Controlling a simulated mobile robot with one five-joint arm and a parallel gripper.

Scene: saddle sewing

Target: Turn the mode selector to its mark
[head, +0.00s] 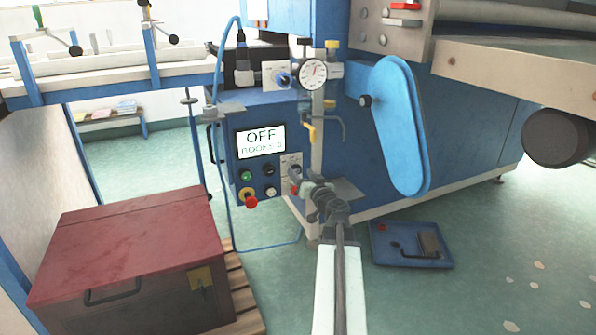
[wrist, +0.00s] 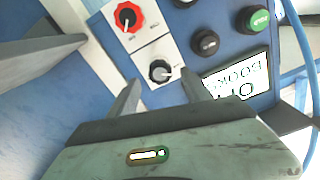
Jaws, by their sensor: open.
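Two rotary knobs on white plates sit on the blue control panel (head: 240,175). In the wrist view, the black knob (wrist: 160,70) has a light pointer line and stands between my open fingers, with no grip on it visible. The red-based knob (wrist: 129,17) is beyond it, near the top edge. The plate labels are too small to read, so I cannot tell which knob is the mode selector. My gripper (wrist: 157,91) is open and empty. In the head view my gripper (head: 303,187) is at the panel's right side, partly covering the plates.
The panel display (head: 261,141) reads OFF above a smaller line. A green button (head: 246,176), black buttons and a red mushroom button (head: 250,201) are close by. A dial gauge (head: 313,74) is above. A red-topped chest (head: 130,250) stands at left, a blue tray (head: 411,245) on the floor.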

